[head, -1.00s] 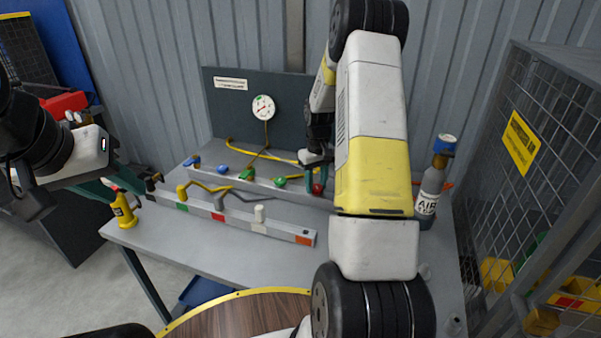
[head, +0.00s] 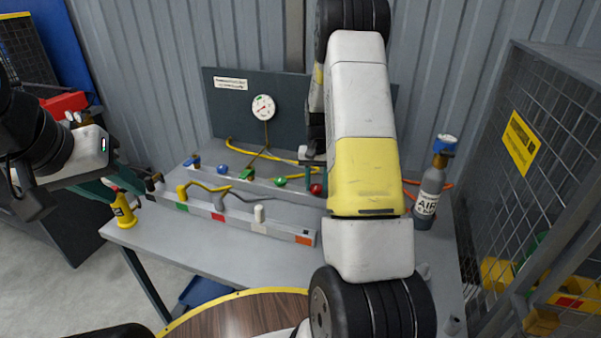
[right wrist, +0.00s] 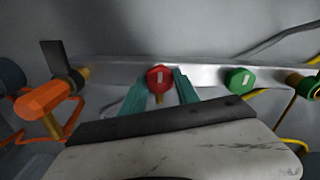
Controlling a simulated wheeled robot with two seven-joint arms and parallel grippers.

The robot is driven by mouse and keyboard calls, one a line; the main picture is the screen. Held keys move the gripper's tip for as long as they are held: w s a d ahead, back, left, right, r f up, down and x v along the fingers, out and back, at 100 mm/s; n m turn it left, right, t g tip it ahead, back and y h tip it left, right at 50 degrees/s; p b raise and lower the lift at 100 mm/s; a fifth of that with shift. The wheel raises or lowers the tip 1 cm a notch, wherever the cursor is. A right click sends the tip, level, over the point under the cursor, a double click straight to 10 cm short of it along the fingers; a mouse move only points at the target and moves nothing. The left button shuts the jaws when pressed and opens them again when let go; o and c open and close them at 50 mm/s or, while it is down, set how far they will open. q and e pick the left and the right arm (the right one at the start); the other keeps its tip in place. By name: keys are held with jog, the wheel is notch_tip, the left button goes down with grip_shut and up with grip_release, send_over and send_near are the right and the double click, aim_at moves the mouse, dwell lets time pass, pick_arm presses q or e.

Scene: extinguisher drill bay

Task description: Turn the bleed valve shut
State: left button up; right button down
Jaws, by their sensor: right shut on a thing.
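In the head view my right arm hides part of that gripper. No label naming the bleed valve is readable.
Green (head: 280,181) and blue (head: 222,169) knobs share the back rail. An orange handle (right wrist: 42,99) is left of the red knob in the wrist view. A gauge (head: 263,107) is on the panel. A grey AIR cylinder (head: 429,195) stands right of my arm, near a mesh cage (head: 560,130).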

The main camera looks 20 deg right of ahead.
aim_at(316, 186)
jog(key=shift+w, duration=0.1)
jog(key=c, duration=0.9)
grip_release()
jog(key=shift+r, duration=3.9)
jog(key=shift+r, duration=0.1)
